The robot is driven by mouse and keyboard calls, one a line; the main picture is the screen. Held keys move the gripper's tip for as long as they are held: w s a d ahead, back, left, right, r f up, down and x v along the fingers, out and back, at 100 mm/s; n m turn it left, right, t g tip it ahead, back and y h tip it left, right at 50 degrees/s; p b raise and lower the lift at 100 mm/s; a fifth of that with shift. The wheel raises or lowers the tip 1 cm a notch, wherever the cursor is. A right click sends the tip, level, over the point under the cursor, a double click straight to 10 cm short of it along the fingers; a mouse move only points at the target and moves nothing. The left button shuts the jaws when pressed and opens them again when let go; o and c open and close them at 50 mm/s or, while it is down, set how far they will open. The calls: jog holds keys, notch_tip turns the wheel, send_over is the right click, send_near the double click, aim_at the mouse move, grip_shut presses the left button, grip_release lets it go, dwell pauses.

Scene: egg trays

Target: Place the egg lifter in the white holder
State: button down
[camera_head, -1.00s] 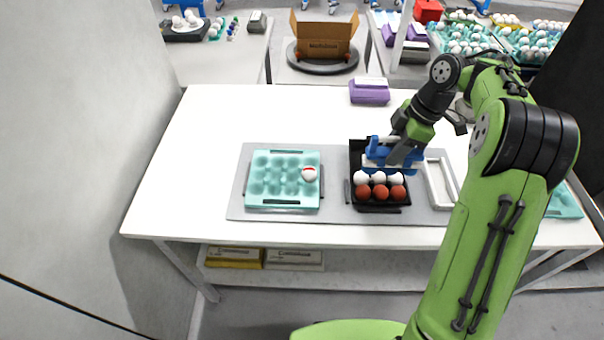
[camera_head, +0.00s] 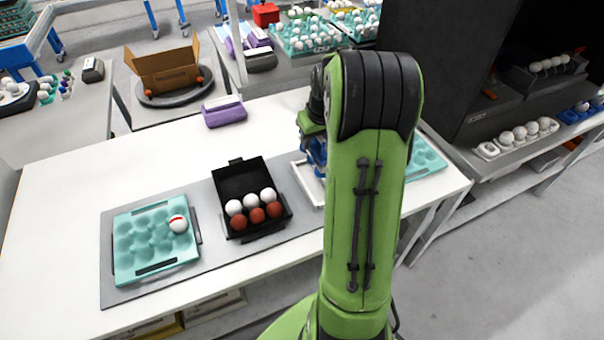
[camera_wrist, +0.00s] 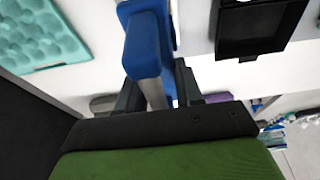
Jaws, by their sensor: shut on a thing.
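In the wrist view, my gripper (camera_wrist: 155,98) is shut on the blue egg lifter (camera_wrist: 147,42). In the head view, the lifter's blue part (camera_head: 316,150) shows only partly beside my green arm, and my fingertips are hidden there. The white holder (camera_head: 304,179), a shallow rectangular frame, lies on the grey mat, right of the black egg box. My arm covers its right part. The lifter is near the holder's far end; I cannot tell whether they touch.
The open black box (camera_head: 244,190) holds white and red-brown eggs. A teal tray (camera_head: 130,262) with one red-marked egg sits at left on the grey mat (camera_head: 212,225). Another teal tray (camera_head: 428,165) is at right. A purple carton (camera_head: 224,115) stands behind. The table's left part is clear.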

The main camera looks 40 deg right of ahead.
notch_tip(320, 180, down, 10)
jog(key=shift+a+r+b, duration=0.15)
jog(key=shift+r+b, duration=0.1)
jog(key=shift+b, duration=0.6)
jog(key=shift+s, duration=0.1)
jog(key=shift+f+b, duration=0.6)
jog(key=shift+f, duration=0.05)
jog(key=c, duration=0.7)
grip_release()
jog(key=shift+c, duration=0.2)
jog(key=shift+r, duration=0.15)
